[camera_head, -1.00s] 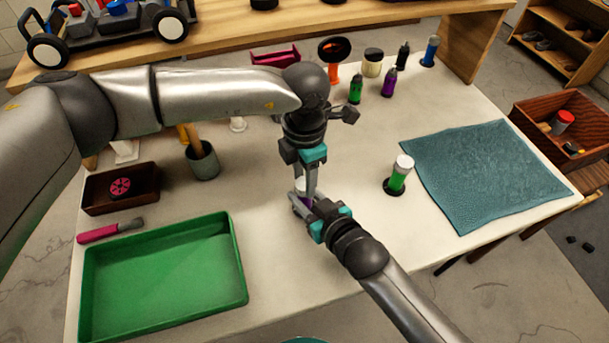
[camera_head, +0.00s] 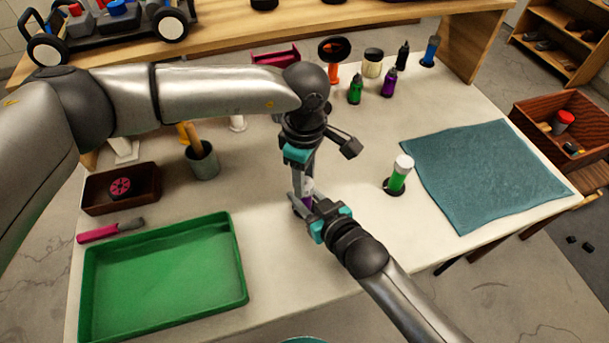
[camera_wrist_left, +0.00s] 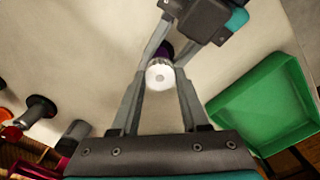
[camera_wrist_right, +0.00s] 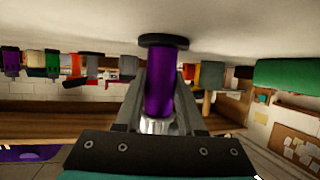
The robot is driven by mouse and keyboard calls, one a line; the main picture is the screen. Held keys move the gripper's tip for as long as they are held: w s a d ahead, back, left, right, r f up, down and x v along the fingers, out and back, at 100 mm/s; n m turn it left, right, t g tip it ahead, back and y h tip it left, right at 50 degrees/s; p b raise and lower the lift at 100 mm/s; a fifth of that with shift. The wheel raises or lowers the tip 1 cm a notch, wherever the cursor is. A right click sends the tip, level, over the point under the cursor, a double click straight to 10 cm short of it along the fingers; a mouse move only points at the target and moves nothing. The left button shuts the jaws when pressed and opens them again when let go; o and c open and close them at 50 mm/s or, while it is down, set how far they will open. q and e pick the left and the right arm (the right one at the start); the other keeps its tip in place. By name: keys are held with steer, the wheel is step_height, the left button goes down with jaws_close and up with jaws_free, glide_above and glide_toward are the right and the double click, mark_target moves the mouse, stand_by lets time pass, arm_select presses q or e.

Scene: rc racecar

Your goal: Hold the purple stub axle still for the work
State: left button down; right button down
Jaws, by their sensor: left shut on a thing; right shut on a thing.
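The purple stub axle (camera_head: 306,201) stands upright on the table; in the right wrist view the purple cylinder (camera_wrist_right: 166,80) shows upside down on a dark round base (camera_wrist_right: 163,40). A white round piece with a centre hole (camera_wrist_left: 160,76) sits on its top. My right gripper (camera_head: 304,204) comes in low from the front and is shut around the purple body; its fingers also show in the right wrist view (camera_wrist_right: 160,88). My left gripper (camera_head: 307,184) points down from above and is shut on the white piece, with a finger on each side. The fingers partly hide the axle in the head view.
A green cylinder with a white top (camera_head: 398,176) stands to the right, by a teal cloth (camera_head: 485,172). A green tray (camera_head: 165,275), a pink-handled tool (camera_head: 105,231) and a brown box (camera_head: 121,188) lie left. Several bottles (camera_head: 388,82) stand behind. Table between tray and axle is clear.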

arm_select(q)
steer(key=m, duration=0.6)
steer(key=shift+m, duration=0.3)
steer(key=m, duration=1.2)
steer(key=shift+m, duration=0.3)
steer(key=m, duration=0.6)
steer(key=shift+m, duration=0.4)
steer(key=shift+c, duration=1.9)
jaws_free()
step_height(320, 180, up, 12)
